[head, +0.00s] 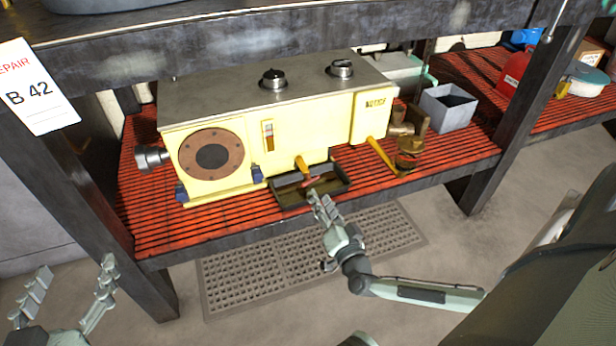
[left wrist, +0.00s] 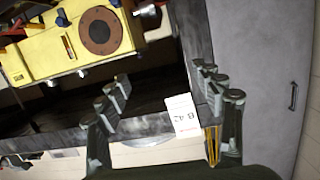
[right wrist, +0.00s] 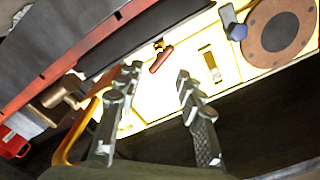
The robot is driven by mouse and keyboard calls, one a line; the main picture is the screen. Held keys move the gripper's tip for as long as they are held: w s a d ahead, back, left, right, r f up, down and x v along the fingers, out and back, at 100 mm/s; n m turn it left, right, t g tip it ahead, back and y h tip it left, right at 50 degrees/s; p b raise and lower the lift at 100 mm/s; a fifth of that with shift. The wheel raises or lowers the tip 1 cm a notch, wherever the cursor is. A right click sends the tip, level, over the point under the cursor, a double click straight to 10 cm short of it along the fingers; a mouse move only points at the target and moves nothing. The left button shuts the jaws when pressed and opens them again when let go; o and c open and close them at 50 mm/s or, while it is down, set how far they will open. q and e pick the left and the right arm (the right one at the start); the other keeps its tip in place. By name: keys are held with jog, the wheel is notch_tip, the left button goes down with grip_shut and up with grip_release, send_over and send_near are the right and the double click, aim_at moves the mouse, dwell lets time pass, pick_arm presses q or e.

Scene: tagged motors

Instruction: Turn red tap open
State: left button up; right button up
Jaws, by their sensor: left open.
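The red tap (head: 309,182) is a small red handle low on the front of the yellow machine (head: 335,135), just above a dark tray (head: 288,198). In the right wrist view the red tap (right wrist: 161,60) shows beyond the fingertips, with a brass-coloured part at its end. My right gripper (head: 319,198) is close in front of the tray's edge. In its wrist view the right gripper (right wrist: 158,75) has its fingers apart with nothing between them, and the tap is ahead of the gap. My left gripper (head: 76,268) is open and empty at the lower left, away from the machine.
The machine stands on a red slatted shelf (head: 455,150) with a dark front edge. A yellow lever (head: 381,155) and brass fitting (head: 408,152) stick out at the right. A grey box (head: 448,106) sits beyond. Dark posts flank the shelf; the floor mat (head: 250,275) area is open.

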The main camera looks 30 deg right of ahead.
aim_at(309, 179)
jog(key=b+x, duration=0.1)
jog(key=x, duration=0.5)
jog(key=shift+w, duration=0.3)
pick_arm(q)
notch_tip(309, 179, up, 6)
jog(key=d+t+h, duration=0.2)
jog(key=d+t, duration=0.1)
jog(key=shift+s+r, duration=0.2)
jog(key=shift+s, duration=0.05)
pick_arm(e)
jog(key=shift+c, duration=0.4)
